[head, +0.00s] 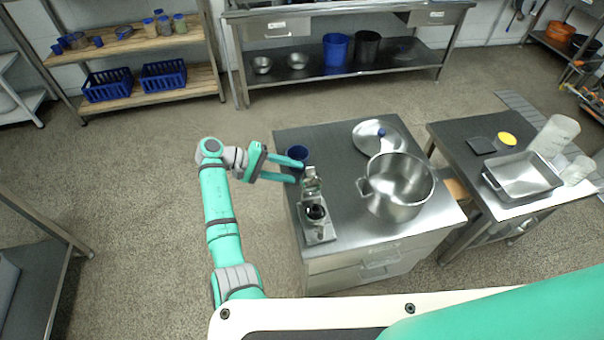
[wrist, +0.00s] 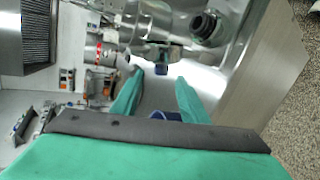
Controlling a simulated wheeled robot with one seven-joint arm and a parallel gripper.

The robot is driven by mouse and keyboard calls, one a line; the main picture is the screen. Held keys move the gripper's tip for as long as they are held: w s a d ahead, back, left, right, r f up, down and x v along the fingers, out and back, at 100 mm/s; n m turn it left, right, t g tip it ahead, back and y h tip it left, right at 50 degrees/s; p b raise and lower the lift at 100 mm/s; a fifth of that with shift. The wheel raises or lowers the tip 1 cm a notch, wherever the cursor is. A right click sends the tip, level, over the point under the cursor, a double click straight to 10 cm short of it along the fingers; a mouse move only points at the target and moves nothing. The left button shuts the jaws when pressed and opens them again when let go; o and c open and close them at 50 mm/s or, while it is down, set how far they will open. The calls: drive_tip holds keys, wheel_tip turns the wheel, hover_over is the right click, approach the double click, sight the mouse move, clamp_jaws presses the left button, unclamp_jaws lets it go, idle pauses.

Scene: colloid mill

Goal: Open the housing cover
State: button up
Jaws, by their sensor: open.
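The colloid mill (head: 311,187) is a small metal machine at the left side of the steel counter, with a black round part (head: 316,212) towards its front. Its metal body and black round part (wrist: 205,25) also show at the top of the wrist view. I cannot tell which metal part is the housing cover. My gripper (head: 299,170) is open at the counter's left edge, its fingers pointing right, close to the mill's back end. In the wrist view, the fingers (wrist: 159,77) are apart with nothing clearly between the tips. I cannot tell whether they touch the mill.
A blue cup (head: 297,153) stands beside the far finger. A side table (head: 462,140) holds a steel tray (head: 522,178).

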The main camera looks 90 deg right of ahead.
drive_tip(key=shift+v, duration=1.65)
